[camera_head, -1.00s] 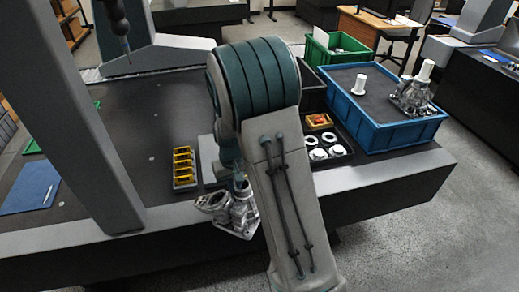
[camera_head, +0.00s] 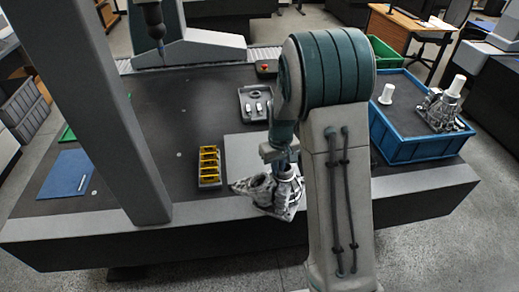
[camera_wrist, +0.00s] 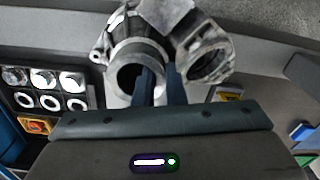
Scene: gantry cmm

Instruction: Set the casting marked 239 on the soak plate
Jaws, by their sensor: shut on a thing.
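My gripper (camera_head: 284,166) is shut on a grey metal casting (camera_head: 262,190) with open round bores. The casting hangs over the table's front edge, by the near side of a flat light grey plate (camera_head: 244,148), which may be the soak plate. I cannot tell its height above the table. In the wrist view, the fingers (camera_wrist: 161,84) grip the casting (camera_wrist: 128,48) at the wall between two bores. No number is readable on it. A second similar casting (camera_head: 437,112) stands in the blue crate at the right; its marking is unreadable too.
A rack of yellow pieces (camera_head: 209,166) stands left of the plate. A black tray with small parts (camera_head: 257,104) lies behind it. The machine's grey column (camera_head: 100,110) rises at the left, near a blue folder (camera_head: 62,174). The blue crate (camera_head: 408,150) holds white cylinders.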

